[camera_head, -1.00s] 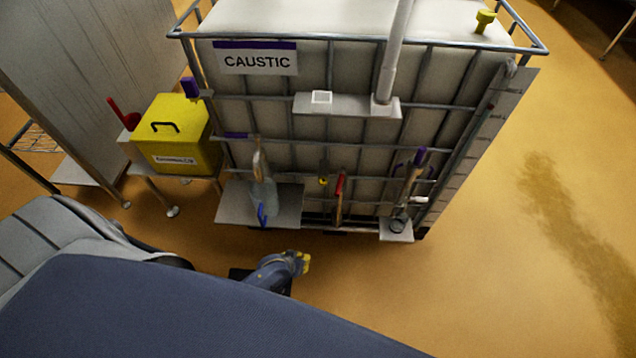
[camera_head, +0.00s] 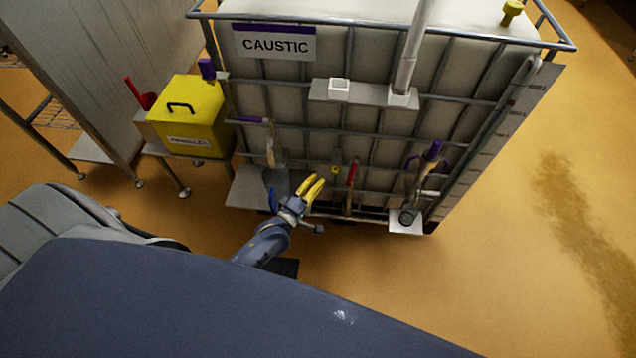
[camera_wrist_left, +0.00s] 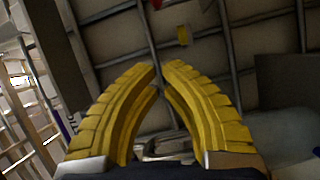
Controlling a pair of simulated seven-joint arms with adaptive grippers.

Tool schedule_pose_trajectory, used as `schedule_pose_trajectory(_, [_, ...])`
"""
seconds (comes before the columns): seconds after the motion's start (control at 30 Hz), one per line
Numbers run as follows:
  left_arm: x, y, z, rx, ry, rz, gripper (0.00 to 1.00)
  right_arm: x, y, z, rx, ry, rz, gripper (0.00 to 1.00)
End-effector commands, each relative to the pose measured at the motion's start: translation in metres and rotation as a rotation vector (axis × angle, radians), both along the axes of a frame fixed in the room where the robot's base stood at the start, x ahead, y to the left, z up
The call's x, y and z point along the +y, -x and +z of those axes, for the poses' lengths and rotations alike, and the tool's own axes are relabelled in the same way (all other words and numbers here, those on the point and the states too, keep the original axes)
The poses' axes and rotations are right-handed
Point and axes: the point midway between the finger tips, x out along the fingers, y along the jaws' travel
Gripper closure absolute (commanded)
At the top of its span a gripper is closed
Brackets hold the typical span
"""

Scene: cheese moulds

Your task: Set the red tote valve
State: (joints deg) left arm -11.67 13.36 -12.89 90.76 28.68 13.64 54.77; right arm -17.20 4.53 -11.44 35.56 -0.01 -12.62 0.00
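The red valve handle (camera_head: 351,174) hangs upright low on the front of the white CAUSTIC tote (camera_head: 450,85). A small yellow tag or part (camera_head: 334,170) is just left of it. My left gripper (camera_head: 317,181) has yellow fingers and is in front of the tote's lower edge, left of the red handle and apart from it. In the left wrist view the fingers (camera_wrist_left: 160,68) have a gap between their tips and nothing in it. A bit of red (camera_wrist_left: 156,4) and a yellow piece (camera_wrist_left: 183,36) show beyond them. My right gripper is not in view.
A spray bottle (camera_head: 277,175) stands on a left shelf (camera_head: 245,190), close to my left gripper. Purple-topped tools (camera_head: 432,152) are at a right shelf (camera_head: 404,228). A yellow box (camera_head: 190,120) stands at left. The floor (camera_head: 500,270) at right is clear.

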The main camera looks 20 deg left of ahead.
Motion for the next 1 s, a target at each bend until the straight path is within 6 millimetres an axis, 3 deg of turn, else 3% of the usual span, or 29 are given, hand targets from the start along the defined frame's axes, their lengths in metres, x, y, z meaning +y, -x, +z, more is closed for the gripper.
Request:
schedule_pose_trajectory(0.43, [-0.012,-0.077,-0.004,0.001,-0.004,-0.001,1.0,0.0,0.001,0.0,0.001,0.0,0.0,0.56])
schedule_pose_trajectory(0.7, [-0.042,-0.077,-0.01,0.002,-0.001,-0.001,1.0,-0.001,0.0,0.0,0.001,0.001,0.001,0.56])
schedule_pose_trajectory(1.0, [-0.051,-0.077,-0.012,0.002,-0.004,-0.001,1.0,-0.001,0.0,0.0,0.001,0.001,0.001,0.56])
